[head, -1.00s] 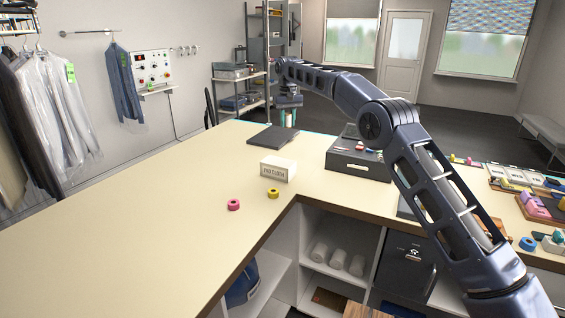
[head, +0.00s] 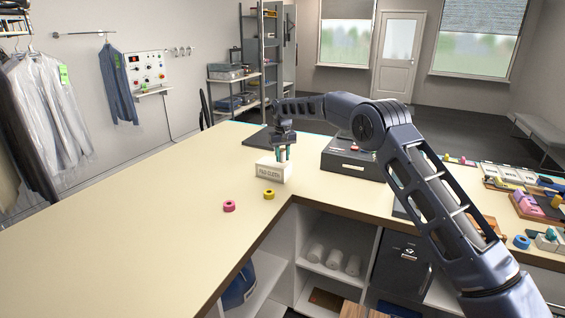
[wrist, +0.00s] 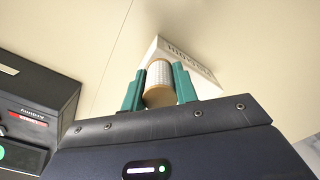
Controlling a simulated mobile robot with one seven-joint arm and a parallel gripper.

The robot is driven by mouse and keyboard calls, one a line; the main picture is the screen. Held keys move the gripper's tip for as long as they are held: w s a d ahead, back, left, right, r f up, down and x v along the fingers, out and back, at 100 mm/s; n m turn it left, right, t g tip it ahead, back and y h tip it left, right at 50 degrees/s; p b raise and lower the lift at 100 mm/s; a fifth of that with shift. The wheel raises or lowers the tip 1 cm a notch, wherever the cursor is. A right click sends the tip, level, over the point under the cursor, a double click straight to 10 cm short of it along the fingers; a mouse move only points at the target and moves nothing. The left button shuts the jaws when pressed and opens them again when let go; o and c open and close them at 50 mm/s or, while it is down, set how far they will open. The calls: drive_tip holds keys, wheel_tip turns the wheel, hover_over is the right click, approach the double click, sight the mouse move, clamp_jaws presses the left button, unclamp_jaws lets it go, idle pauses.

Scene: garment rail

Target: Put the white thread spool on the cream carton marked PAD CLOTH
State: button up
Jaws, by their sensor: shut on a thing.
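The cream carton marked PAD CLOTH (head: 273,172) stands on the counter in the head view. It also shows in the wrist view (wrist: 193,59), partly behind my gripper. My gripper (head: 284,154) is just above the carton in the head view. In the wrist view its green fingers (wrist: 158,88) are shut on the white thread spool (wrist: 159,76), which has a tan end. The spool overlaps the carton in the wrist view; I cannot tell whether it touches the carton's top. In the head view the spool is too small to make out clearly.
A pink roll (head: 229,206) and a yellow roll (head: 269,195) lie in front of the carton. A dark drawer box (head: 352,166) stands to its right, and a dark flat slab (head: 258,140) lies behind. The counter (head: 130,240) at left is clear.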

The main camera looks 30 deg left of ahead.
sight(283, 161)
drive_tip(key=shift+f, duration=1.45)
drive_tip(key=shift+f, duration=0.15)
drive_tip(key=o, duration=0.9)
drive_tip(key=shift+o, duration=0.2)
wheel_tip(283, 161, up, 12)
drive_tip(key=shift+r, duration=0.15)
